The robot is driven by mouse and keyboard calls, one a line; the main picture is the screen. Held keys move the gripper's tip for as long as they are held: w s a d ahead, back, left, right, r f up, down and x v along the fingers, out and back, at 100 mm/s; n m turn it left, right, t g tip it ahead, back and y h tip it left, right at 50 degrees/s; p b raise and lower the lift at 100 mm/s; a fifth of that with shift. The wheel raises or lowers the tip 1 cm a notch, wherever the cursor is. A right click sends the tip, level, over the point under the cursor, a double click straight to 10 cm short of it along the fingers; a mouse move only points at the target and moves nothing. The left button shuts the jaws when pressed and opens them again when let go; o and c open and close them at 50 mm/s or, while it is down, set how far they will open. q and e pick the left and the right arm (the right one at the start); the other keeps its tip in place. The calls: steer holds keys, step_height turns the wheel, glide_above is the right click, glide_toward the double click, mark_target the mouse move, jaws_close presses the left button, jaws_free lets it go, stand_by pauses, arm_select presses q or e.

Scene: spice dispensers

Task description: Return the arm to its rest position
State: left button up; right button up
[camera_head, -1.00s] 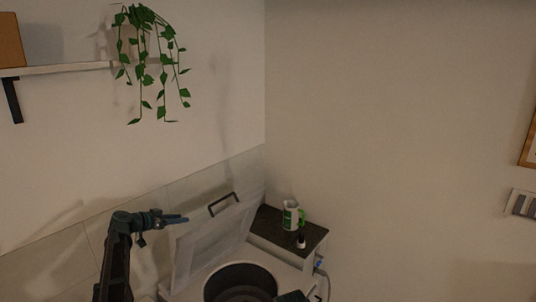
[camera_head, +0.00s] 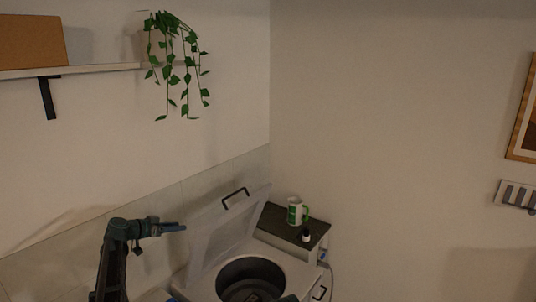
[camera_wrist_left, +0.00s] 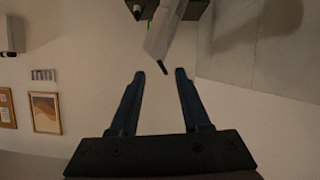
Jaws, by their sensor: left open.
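My left gripper (camera_head: 174,228) is in the lower left of the head view, raised at the end of my dark bent arm and pointing right. Its fingertips are close to the open white lid (camera_head: 217,236) in that picture, but I cannot tell how far apart they are in depth. In the left wrist view my left gripper (camera_wrist_left: 160,76) has its two blue fingers spread, with nothing between them. My right gripper is not clearly visible.
Beside the raised lid is a round dark pot opening (camera_head: 236,268). A green and white mug (camera_head: 296,211) and a small dark bottle (camera_head: 306,235) stand on a dark-topped stand (camera_head: 275,222). A shelf (camera_head: 100,70) and hanging plant (camera_head: 182,75) are above.

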arm_select(q)
steer(key=s+d+f+g+y+b, duration=0.1)
steer(key=s+d+f+g+b, duration=0.3)
steer(key=s+d+f, duration=0.55)
steer(key=s+d+f+g+y+b, duration=0.1)
steer(key=s+d+f+g+b, duration=0.2)
steer(key=s+d+f+b, duration=0.65)
steer(key=s+d+f+n+g+y+b, duration=0.1)
steer(key=s+d+f+y+b, duration=0.3)
steer(key=s+f, duration=0.5)
steer(key=s+d+f+n+g+y+b, duration=0.1)
steer(key=s+d+f+b, duration=0.5)
steer(key=s, duration=0.8)
step_height(320, 180, down, 3)
steer(key=g+y, duration=0.1)
steer(key=y, duration=0.1)
steer(key=shift+s+r+n+g+y, duration=0.15)
steer(key=shift+s+n+g+y, duration=0.15)
steer(key=shift+s+n+y, duration=0.1)
